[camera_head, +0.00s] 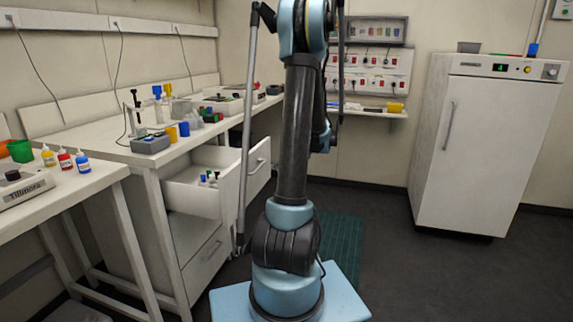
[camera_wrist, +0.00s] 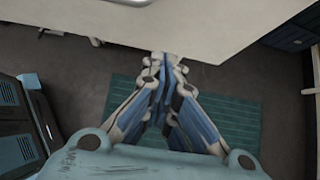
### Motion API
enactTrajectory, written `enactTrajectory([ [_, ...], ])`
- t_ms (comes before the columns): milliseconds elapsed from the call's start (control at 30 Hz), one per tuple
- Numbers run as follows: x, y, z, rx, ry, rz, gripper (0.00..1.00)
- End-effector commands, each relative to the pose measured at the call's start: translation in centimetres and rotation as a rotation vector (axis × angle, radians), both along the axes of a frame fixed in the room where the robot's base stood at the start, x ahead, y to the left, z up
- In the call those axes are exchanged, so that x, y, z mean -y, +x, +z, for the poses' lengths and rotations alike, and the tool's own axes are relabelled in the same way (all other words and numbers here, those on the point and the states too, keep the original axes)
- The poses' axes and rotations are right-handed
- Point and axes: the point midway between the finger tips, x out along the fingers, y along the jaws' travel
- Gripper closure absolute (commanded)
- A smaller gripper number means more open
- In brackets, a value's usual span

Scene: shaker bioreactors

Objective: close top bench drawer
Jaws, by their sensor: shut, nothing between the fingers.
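The top bench drawer (camera_head: 190,197) stands pulled out from the white bench in the head view, with small items inside. Its white front has a metal handle (camera_head: 259,166); a thin grey bar of my arm crosses before this front. In the wrist view a white panel (camera_wrist: 220,32), seemingly the drawer front, fills the top, with part of a handle at the upper edge. My gripper (camera_wrist: 160,62) is shut and empty, its tips at the panel's lower edge; I cannot tell whether they touch. I cannot clearly make out my gripper in the head view.
A lower drawer (camera_head: 207,257) is closed. The bench top (camera_head: 130,150) carries instruments and coloured containers. A side table (camera_head: 95,182) with bottles stands at left, a white cabinet (camera_head: 490,145) at right. A green mat (camera_head: 342,250) lies on open dark floor.

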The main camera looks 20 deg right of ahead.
Motion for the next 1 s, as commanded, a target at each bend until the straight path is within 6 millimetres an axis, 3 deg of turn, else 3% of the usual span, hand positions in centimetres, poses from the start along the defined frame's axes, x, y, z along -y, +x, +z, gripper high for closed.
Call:
enactTrajectory([
  [133,-1.6,1.1,-1.9,0.001,-0.001,0.003,1.00],
  [400,-4.0,2.8,-1.6,0.000,-0.001,0.002,1.00],
  [1000,-4.4,3.3,-1.6,0.001,-0.001,-0.001,1.00],
])
